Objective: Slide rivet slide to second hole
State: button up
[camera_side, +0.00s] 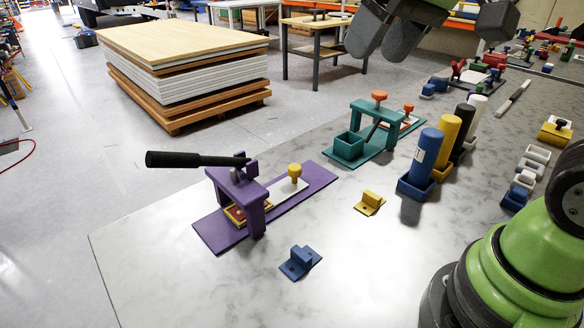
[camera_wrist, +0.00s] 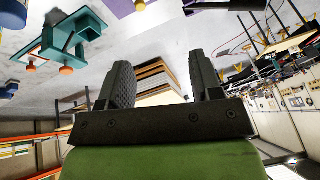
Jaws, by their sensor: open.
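A purple rivet press (camera_side: 237,190) with a black lever (camera_side: 195,159) stands on a purple base plate. On that plate, right of the press frame, lies a white slide with a yellow knob (camera_side: 294,171). A yellow-rimmed tray with a red insert (camera_side: 236,213) is under the frame. A teal fixture (camera_side: 368,135) behind has an orange knob and a white slide with a smaller orange knob (camera_side: 408,107). Holes in the slides are too small to tell. My gripper (camera_side: 387,42) is open and empty, high above the table and behind the fixtures; its fingers also show in the wrist view (camera_wrist: 160,62).
A blue bracket (camera_side: 300,262) and a yellow bracket (camera_side: 369,202) lie in front. Blue, yellow, black and white cylinders (camera_side: 425,152) stand in holders at the right. Small white and blue parts (camera_side: 527,175) lie farther right. The table's left front (camera_side: 180,285) is clear.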

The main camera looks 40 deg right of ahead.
jog(key=w+f+n+g, duration=0.1)
jog(key=w+f, duration=0.1)
jog(key=w, duration=0.5)
jog(key=n+g+h, duration=0.1)
jog(key=n+g, duration=0.2)
jog(key=g, duration=0.1)
send_over(295, 167)
notch_tip(295, 167, down, 17)
notch_tip(295, 167, down, 11)
jog(key=shift+r, duration=0.2)
